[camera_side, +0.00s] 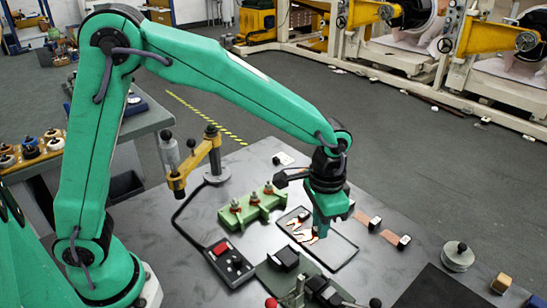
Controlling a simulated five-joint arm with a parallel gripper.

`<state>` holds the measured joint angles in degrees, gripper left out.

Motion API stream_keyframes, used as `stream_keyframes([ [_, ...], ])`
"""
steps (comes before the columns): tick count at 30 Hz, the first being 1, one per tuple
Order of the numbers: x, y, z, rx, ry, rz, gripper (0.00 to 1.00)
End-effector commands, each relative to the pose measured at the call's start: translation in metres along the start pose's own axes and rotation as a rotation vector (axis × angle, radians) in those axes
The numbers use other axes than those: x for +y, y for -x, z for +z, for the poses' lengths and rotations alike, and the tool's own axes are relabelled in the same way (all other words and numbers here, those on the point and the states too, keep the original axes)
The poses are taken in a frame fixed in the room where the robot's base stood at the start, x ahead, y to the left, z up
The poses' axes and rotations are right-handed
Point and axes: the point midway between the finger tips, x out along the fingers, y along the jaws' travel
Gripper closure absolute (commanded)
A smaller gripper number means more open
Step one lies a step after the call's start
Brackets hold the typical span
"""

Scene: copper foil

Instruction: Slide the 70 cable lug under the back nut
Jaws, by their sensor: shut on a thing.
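A green terminal block (250,208) stands on the grey table, with three upright studs with nuts and red collars in a row. The nut farthest back in the picture (268,187) is at the row's upper right end. My gripper (321,234) points down over a black-rimmed tray (345,262), right of the block. It is shut on a cable lug, mostly hidden by the jaws. Other copper lugs (298,228) lie in the tray beside the fingers. I cannot read any size marks or tell whether the held lug touches the tray.
A red-and-black control box (229,262) with a cable lies front left of the tray. A yellow-armed stand (196,165) rises behind the block. Copper strips with dark ends (390,237) lie right of my gripper. A fixture with levers (300,280) is in front.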

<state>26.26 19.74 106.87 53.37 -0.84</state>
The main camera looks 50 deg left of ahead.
Motion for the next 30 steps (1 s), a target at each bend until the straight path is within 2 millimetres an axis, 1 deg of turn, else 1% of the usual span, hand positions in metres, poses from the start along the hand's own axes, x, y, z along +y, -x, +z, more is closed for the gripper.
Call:
stream_keyframes([
  [3, -0.015, 0.001, 0.008, 0.000, -0.095, 0.000, 1.00],
  [15, -0.058, 0.000, 0.037, 0.000, -0.437, 0.000, 1.00],
  [30, -0.103, -0.002, 0.079, -0.001, -0.865, 0.000, 1.00],
])
